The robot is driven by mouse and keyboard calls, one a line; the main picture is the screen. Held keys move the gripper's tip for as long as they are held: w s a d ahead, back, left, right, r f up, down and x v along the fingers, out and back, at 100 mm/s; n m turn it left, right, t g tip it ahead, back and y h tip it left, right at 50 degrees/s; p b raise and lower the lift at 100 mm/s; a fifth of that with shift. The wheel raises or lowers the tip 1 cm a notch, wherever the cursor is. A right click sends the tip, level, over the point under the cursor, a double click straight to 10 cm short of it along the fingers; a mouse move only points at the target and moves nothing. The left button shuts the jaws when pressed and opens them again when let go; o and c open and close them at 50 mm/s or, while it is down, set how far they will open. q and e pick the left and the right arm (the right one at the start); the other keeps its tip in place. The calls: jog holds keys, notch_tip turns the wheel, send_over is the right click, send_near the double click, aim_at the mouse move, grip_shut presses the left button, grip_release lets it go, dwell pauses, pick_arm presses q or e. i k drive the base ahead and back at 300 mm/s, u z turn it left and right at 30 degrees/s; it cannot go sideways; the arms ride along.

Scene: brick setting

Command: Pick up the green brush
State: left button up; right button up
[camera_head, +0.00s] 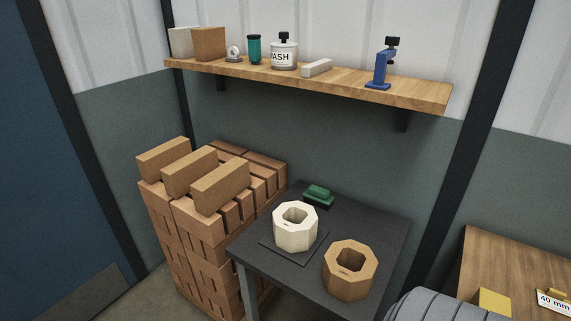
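The green brush (318,195) lies on the dark table (380,225), near its back edge and just behind the cream octagonal block. Its top looks like a green handle block on a darker base. Nothing is touching it from above. Neither of my grippers shows in the head view, so whether they are open or shut is hidden.
A cream hollow block (296,238) and a tan hollow block (340,286) stand in front of the brush. A brick stack (190,240) rises left of the table. A wooden shelf (400,90) with several items hangs above. A wooden bench (495,262) is at right.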

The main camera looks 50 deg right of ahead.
aim_at(319, 197)
jog(key=i, duration=2.25)
jog(key=z, duration=3.8)
